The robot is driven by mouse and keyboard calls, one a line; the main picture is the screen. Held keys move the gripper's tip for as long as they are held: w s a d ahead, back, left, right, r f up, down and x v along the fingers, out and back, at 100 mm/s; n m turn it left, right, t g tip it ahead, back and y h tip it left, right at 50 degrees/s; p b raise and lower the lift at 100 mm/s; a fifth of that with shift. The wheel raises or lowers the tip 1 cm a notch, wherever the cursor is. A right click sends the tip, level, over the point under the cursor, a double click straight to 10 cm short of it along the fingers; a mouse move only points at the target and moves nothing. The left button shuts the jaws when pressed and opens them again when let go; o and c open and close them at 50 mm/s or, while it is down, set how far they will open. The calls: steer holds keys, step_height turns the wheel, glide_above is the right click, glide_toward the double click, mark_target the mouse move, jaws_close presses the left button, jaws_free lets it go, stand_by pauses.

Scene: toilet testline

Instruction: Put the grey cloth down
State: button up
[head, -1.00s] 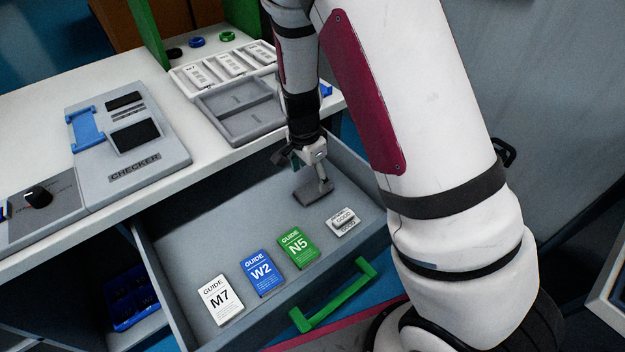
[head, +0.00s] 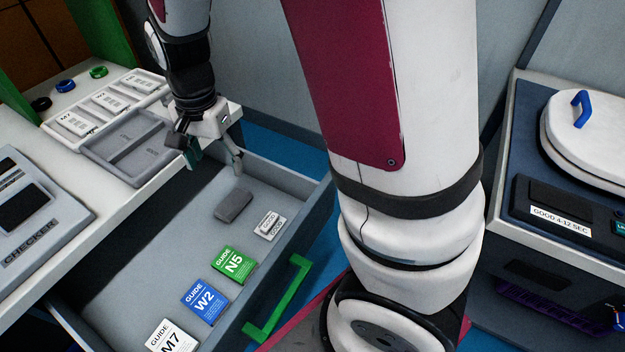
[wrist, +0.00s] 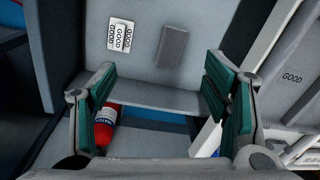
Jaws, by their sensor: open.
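The grey cloth (head: 233,206) is a small dark grey folded block lying flat on the floor of the open drawer (head: 150,262). It also shows in the wrist view (wrist: 172,46), at the top, beyond my fingertips. My gripper (head: 214,160) is above the back right part of the drawer, apart from the cloth. In the wrist view my gripper (wrist: 160,88) has its two green-padded fingers spread wide with nothing between them.
The GOOD piece (head: 269,224) lies beside the cloth, with guide cards N5 (head: 233,265), W2 (head: 205,302) and M7 (head: 172,338) in a row. A grey tray (head: 128,148) stands on the counter's edge. A toilet unit (head: 560,190) is at right. A red bottle (wrist: 105,125) shows below.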

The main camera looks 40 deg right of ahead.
steer(key=s+d+r+n, duration=0.1)
steer(key=s+r+n, duration=0.4)
steer(key=s, duration=0.8)
steer(key=s+d+r+n, duration=0.1)
steer(key=s+r+n, duration=0.5)
steer(key=s+r, duration=0.3)
steer(key=s, duration=0.4)
steer(key=shift+s+d+t, duration=0.15)
steer(key=shift+t, duration=0.25)
step_height(320, 180, up, 15)
steer(key=t+p, duration=0.2)
steer(key=p, duration=1.1)
steer(key=shift+d+f+t, duration=0.15)
steer(key=shift+t, duration=0.25)
steer(key=shift+o, duration=0.5)
